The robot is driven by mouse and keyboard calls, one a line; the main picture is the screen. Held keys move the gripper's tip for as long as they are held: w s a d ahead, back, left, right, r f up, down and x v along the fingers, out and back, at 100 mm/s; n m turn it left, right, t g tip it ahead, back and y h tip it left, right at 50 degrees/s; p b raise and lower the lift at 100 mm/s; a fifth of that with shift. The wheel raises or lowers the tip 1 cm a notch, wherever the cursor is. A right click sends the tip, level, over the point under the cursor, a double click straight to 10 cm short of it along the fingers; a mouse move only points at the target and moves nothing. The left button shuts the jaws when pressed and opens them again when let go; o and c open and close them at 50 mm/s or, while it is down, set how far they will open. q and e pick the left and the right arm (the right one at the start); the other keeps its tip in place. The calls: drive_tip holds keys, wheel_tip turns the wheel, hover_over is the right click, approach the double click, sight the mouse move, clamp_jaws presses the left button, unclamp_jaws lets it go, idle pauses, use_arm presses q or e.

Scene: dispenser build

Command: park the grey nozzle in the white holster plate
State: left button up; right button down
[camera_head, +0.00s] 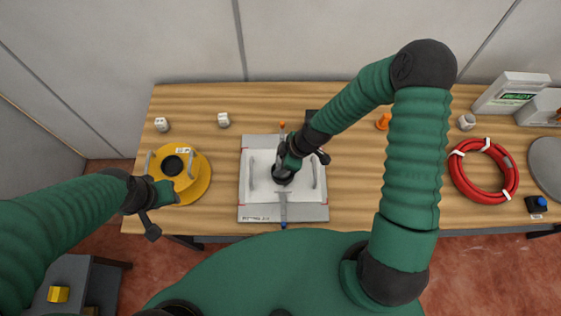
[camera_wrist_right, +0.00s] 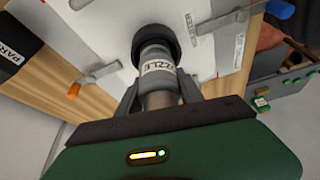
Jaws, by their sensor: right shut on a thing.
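My right gripper (camera_head: 283,172) is shut on the grey nozzle over the middle of the white plate (camera_head: 263,207). In the right wrist view, the grey nozzle (camera_wrist_right: 157,75) sits between the fingers of my right gripper (camera_wrist_right: 160,95), with its lettered label facing the camera. Its wide black end (camera_wrist_right: 153,38) is at the white plate (camera_wrist_right: 205,60); I cannot tell whether it touches. A dark panel with partly cut-off lettering (camera_wrist_right: 18,58) lies beside the plate. My left gripper (camera_head: 164,193) is by the yellow reel; its finger opening is unclear.
The plate has two grey handles and levers with an orange tip (camera_wrist_right: 74,90) and a blue tip (camera_wrist_right: 279,9). The yellow reel (camera_head: 199,182) stands left. A red hose coil (camera_head: 485,191), an orange cone (camera_head: 383,122) and small white blocks (camera_head: 223,120) are on the wooden table (camera_head: 220,97).

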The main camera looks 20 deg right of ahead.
drive_tip(key=shift+a, duration=0.15)
idle(0.3)
drive_tip(key=shift+f+b, duration=0.5)
drive_tip(key=shift+f, duration=0.05)
drive_tip(key=c, duration=1.1)
unclamp_jaws()
drive_tip(key=shift+o, duration=0.3)
drive_tip(key=p+v, duration=0.3)
drive_tip(key=shift+r, duration=0.35)
drive_tip(key=p+v, duration=0.6)
drive_tip(key=v, duration=0.1)
drive_tip(key=shift+d, duration=0.3)
